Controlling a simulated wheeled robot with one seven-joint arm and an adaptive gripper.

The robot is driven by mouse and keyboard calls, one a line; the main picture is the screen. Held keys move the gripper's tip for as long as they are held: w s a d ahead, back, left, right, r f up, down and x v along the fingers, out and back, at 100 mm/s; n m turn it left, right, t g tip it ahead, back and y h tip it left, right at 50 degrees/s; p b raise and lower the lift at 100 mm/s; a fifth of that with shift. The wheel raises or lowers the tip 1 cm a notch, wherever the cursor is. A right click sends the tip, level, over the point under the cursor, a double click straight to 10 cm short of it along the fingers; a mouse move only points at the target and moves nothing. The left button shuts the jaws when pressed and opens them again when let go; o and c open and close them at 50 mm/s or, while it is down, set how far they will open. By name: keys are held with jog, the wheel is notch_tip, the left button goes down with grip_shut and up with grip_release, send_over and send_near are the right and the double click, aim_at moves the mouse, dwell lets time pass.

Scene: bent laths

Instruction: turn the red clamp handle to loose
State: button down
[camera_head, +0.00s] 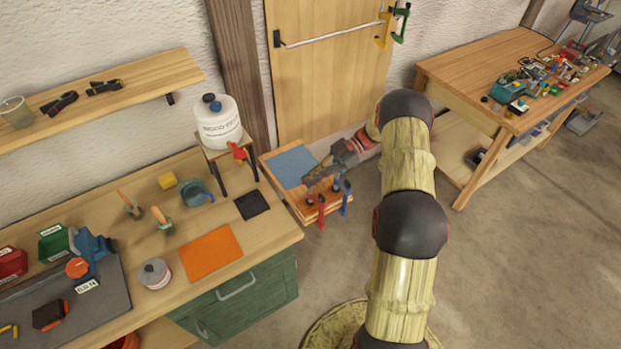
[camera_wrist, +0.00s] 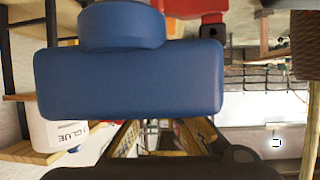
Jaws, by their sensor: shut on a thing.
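In the head view the red clamp (camera_head: 320,210) hangs at the front edge of a low wooden stand. A blue clamp (camera_head: 346,197) is just to its right. My gripper (camera_head: 314,180) reaches down among the clamps at the stand. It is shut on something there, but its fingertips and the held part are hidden. In the wrist view a blue clamp part (camera_wrist: 130,80) fills the upper left, very close. A red part (camera_wrist: 200,30) shows behind it at the top. Which way the red handle is turned cannot be told.
The stand also carries a blue sheet (camera_head: 292,165). The left workbench (camera_head: 285,232) holds a white glue container (camera_head: 217,125) on a small stand beside my gripper's area. A second table (camera_head: 470,75) is at the right. The floor (camera_head: 490,260) in front is clear.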

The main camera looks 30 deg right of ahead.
dwell(0.7)
jog(key=c, duration=1.9)
grip_release()
jog(key=v, duration=1.2)
